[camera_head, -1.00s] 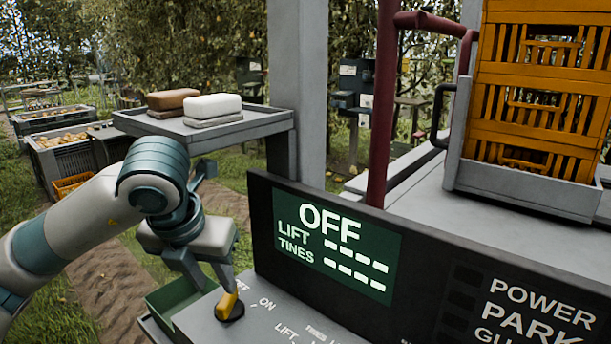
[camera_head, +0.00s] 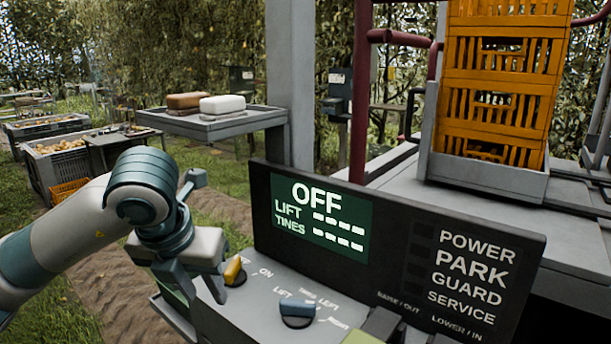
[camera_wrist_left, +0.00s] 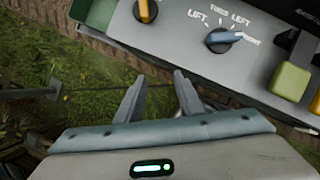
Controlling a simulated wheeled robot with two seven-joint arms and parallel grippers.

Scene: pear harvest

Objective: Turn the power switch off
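The power switch (camera_head: 234,271) is a yellow knob on a dark round base, at the left end of the grey control panel (camera_head: 262,322). The word ON is printed to its right. The screen (camera_head: 319,217) behind it reads OFF in large letters. The switch also shows at the top edge of the left wrist view (camera_wrist_left: 147,10), partly cut off. My left gripper (camera_head: 200,288) is left of the switch and apart from it. In the left wrist view its two fingers (camera_wrist_left: 158,98) are spread with nothing between them. My right gripper is not in view.
A blue lift/tines knob (camera_head: 297,309) sits right of the switch, with a yellow-green button (camera_wrist_left: 289,80) beyond it. A dark sign board (camera_head: 440,255) stands behind the panel. Orange crates (camera_head: 497,90) are stacked behind. Grass lies left of the panel.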

